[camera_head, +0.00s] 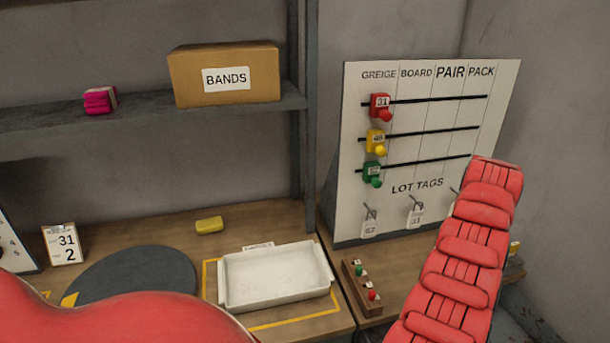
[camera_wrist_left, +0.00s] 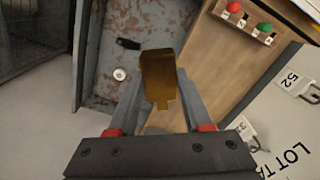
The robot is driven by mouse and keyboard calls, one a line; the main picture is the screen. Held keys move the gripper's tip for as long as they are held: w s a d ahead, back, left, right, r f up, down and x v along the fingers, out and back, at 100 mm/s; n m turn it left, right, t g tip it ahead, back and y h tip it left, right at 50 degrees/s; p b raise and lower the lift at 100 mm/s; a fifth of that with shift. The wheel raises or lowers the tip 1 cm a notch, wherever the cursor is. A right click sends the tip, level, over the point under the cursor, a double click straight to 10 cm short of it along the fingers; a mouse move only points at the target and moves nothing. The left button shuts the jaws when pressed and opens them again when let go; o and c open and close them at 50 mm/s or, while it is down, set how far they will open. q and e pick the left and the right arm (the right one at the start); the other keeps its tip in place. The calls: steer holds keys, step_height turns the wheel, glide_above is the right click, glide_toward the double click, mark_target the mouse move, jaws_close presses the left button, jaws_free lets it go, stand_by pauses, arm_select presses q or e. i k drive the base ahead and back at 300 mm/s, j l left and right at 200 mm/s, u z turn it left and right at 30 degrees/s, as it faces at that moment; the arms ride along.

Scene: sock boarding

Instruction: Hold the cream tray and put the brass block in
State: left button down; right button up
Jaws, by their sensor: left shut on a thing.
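The cream tray (camera_head: 275,302) sits flat on the bench, inside a yellow outline. It looks empty, and no gripper touches it in the head view. In the left wrist view my left gripper (camera_wrist_left: 160,104) is shut on the brass block (camera_wrist_left: 158,72), which stands out beyond the fingers. A grey surface with worn patches lies below it. In the head view a red sleeved arm rises at the right and hides this gripper, at least mostly. My right gripper is not in view.
A peg box (camera_head: 362,287) stands just right of the tray, before the lot tag board (camera_head: 425,150). A yellow bar (camera_head: 209,225) lies behind the tray. A dark round mat (camera_head: 135,275) is at the left. A BANDS box (camera_head: 225,75) sits on the shelf.

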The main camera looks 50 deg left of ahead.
mark_target(249, 288)
steer(key=k+u, duration=0.15)
steer(key=u, duration=1.45)
